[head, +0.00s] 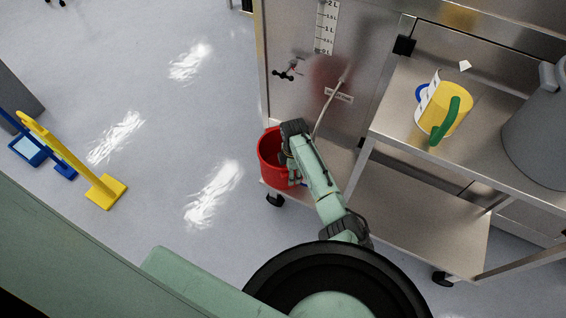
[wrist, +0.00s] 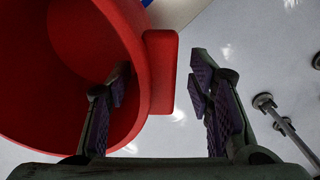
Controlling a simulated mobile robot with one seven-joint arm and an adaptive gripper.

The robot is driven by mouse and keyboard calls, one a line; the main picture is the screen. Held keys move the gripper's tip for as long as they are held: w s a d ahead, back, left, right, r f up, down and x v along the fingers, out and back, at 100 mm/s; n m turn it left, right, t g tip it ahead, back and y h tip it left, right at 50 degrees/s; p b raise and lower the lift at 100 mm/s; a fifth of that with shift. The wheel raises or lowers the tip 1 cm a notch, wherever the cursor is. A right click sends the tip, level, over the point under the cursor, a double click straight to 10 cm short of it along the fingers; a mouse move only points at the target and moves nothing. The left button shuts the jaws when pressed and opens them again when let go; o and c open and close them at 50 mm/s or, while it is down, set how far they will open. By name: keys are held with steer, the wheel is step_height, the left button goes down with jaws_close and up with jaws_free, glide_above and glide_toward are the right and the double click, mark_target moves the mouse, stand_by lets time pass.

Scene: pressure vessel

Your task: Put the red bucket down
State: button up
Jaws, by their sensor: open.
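The red bucket (head: 269,158) is at the left end of the cart's lower shelf in the head view, upright as far as I can see. My arm covers its right side, and its base on the shelf is hard to make out. In the wrist view the bucket (wrist: 140,30) fills the upper left, with a red block-like tab (wrist: 162,70) on its rim. My gripper (wrist: 159,76) is open, with the left finger over the bucket's inside and the right finger outside. The tab lies between the fingers, and a gap shows between it and the right finger.
The steel cart (head: 425,225) has a yellow jug (head: 460,100) with a green handle and a grey pot (head: 545,135) on top. A steel panel with a level scale (head: 327,28) stands behind. A yellow stand (head: 105,190) is on the open floor (head: 160,130) at left.

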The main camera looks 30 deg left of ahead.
jaws_close()
stand_by(0.5)
steer(key=shift+r, duration=0.1)
